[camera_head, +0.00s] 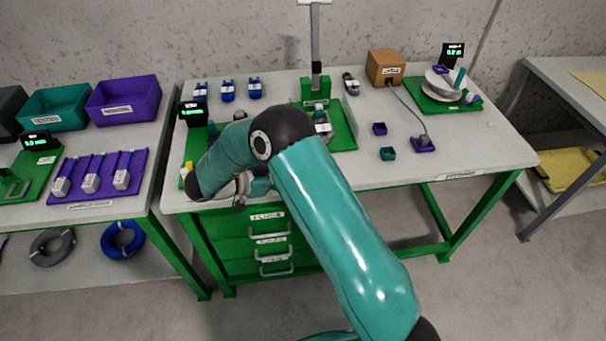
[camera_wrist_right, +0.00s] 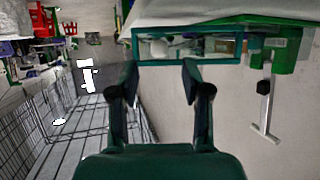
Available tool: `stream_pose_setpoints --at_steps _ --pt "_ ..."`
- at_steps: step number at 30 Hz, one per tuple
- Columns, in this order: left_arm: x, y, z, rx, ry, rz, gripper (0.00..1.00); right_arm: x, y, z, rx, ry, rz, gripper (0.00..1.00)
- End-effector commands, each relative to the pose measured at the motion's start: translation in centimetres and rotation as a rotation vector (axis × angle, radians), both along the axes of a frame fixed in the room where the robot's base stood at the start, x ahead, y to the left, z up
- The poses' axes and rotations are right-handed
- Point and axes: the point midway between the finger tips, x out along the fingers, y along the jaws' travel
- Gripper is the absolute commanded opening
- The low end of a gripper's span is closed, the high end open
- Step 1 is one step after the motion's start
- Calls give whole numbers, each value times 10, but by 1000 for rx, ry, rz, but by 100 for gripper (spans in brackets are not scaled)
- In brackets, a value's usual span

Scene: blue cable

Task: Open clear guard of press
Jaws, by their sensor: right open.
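The press (camera_head: 316,90) is green with a tall grey lever and stands at the back middle of the bench. In the right wrist view, which looks upside down, a green press-like body (camera_wrist_right: 272,52) with a lever hanging downward shows at right. Beside it is a teal-framed clear panel (camera_wrist_right: 228,60), which looks like the guard; I cannot tell its angle. My right gripper (camera_wrist_right: 160,68) is open, its fingertips apart below the panel's frame, with nothing seen between them; contact is unclear. In the head view my teal arm hides most of this gripper. My left gripper is not in view.
The bench (camera_head: 470,150) holds blue-and-white connectors at the back, a brown box (camera_head: 385,67) and a cable reel (camera_head: 443,84) at right. Small purple and teal trays stand right of centre. A side table with a teal bin (camera_head: 55,108) and purple bin (camera_head: 124,98) is at left.

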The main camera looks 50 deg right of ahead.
Motion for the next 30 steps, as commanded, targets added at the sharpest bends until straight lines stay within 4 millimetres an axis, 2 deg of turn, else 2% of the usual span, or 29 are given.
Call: stream_pose_setpoints --at_steps 3,9,15,22,23,30 --pt "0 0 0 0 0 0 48 9 24 9 0 -3 3 48" --pt "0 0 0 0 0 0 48 18 52 22 -1 -2 1 48" --pt "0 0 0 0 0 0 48 22 63 27 -1 1 -1 48" --pt "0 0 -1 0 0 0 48 22 64 27 -1 2 -1 48" --pt "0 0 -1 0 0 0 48 22 64 27 -1 2 -1 46" --pt "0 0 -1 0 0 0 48 23 65 27 0 2 4 6"
